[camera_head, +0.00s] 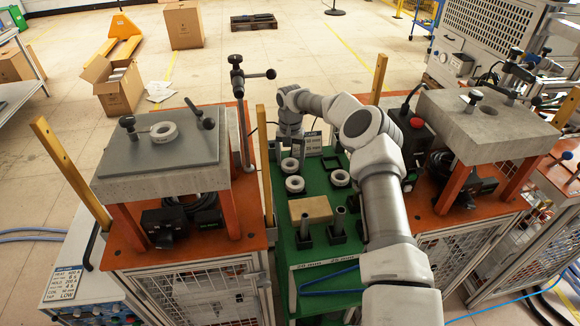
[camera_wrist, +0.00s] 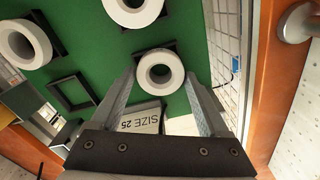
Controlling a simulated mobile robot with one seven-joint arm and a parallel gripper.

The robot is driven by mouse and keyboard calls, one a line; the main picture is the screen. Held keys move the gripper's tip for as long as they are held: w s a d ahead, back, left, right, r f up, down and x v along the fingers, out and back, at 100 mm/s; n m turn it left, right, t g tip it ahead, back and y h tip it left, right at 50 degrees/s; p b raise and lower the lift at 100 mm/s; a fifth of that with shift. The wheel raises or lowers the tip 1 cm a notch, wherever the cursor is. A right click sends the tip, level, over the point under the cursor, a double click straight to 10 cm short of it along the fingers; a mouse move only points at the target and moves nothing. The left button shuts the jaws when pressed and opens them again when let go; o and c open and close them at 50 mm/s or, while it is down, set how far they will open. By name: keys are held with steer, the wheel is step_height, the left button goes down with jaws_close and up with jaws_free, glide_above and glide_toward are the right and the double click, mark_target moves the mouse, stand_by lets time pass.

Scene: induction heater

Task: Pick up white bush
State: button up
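Several white ring-shaped bushes sit on the green board (camera_head: 283,225). Two more bushes show in the wrist view, at the left (camera_wrist: 14,44) and at the top edge (camera_wrist: 134,20).
Size signs (camera_head: 312,147) stand close to the gripper; one also shows in the wrist view (camera_wrist: 140,122). Dark posts (camera_head: 304,225) and a wooden block (camera_head: 310,209) are nearer on the board. Another white ring (camera_head: 163,126) lies on the left grey slab (camera_head: 130,165). A metal T-handle post (camera_head: 240,100) rises nearby.

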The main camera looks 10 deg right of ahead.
steer(key=c, duration=1.1)
steer(key=shift+c, duration=0.2)
steer(key=shift+r, duration=0.5)
steer(key=r, duration=0.3)
steer(key=shift+s+d+r, duration=0.2)
steer(key=shift+r, duration=0.1)
steer(key=s+d+r, duration=0.5)
steer(key=s+r, duration=0.1)
steer(key=s, duration=0.4)
step_height(320, 180, up, 8)
steer(key=p, duration=0.5)
steer(key=shift+w+d, duration=0.15)
steer(key=shift+d, duration=0.05)
